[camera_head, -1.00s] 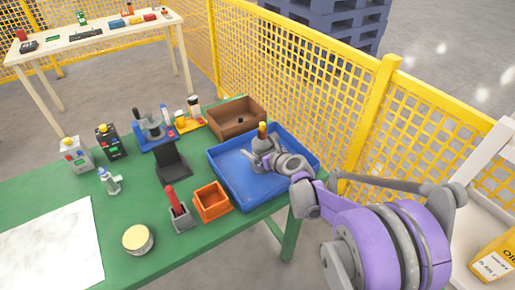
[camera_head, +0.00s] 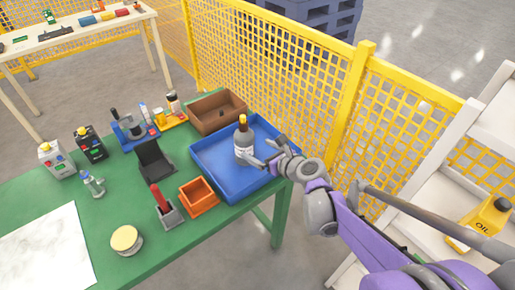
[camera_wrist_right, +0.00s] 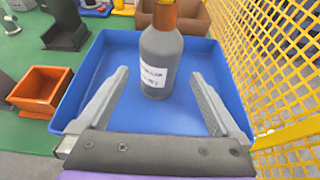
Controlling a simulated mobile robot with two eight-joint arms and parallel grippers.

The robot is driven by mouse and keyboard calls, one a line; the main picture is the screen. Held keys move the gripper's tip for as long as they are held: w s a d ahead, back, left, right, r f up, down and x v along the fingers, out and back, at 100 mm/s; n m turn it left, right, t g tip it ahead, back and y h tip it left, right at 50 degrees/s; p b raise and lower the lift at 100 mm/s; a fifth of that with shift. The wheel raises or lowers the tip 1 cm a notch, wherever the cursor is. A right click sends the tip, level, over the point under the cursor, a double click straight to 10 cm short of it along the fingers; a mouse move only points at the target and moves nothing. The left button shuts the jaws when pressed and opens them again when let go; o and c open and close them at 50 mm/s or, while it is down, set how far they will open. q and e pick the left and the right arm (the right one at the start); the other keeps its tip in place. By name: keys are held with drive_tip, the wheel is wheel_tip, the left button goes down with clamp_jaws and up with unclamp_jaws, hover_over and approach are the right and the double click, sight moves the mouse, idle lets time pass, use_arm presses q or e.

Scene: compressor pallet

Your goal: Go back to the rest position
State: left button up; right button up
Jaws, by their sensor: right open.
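My right gripper (camera_head: 268,153) is open and empty at the right side of the blue tray (camera_head: 215,184). A dark bottle with a white label and an orange-brown cap (camera_head: 243,140) stands upright in the tray. In the right wrist view the bottle (camera_wrist_right: 162,52) is ahead of and between the two spread fingers (camera_wrist_right: 163,100), apart from both. The blue tray (camera_wrist_right: 90,75) lies beneath them. My left gripper does not show.
The green table (camera_head: 135,205) also holds an orange box (camera_head: 198,197), a brown box (camera_head: 217,113), a black stand (camera_head: 154,160), a round tin (camera_head: 126,240) and small bottles. A yellow mesh fence (camera_head: 270,65) runs behind. A white shelf with an oil can (camera_head: 478,222) stands at right.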

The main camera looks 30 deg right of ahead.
idle(0.3)
drive_tip(key=s+a+n+g+y+p, duration=0.1)
drive_tip(key=s+a+n+g+p, duration=0.1)
drive_tip(key=s+a+n, duration=0.5)
drive_tip(key=s+a+n+g+y+p, duration=0.1)
drive_tip(key=s+a+n+g+p, duration=0.15)
drive_tip(key=a+n, duration=0.55)
drive_tip(key=s+n+g+h+p, duration=0.1)
drive_tip(key=s+n, duration=0.3)
drive_tip(key=n, duration=0.5)
drive_tip(key=s+r+n+g+h+p, duration=0.1)
drive_tip(key=s+n, duration=0.4)
drive_tip(key=n, duration=0.5)
drive_tip(key=shift+s+d+g+h+p, duration=0.2)
drive_tip(key=shift+g+h+p, duration=0.2)
drive_tip(key=shift+g+p, duration=0.35)
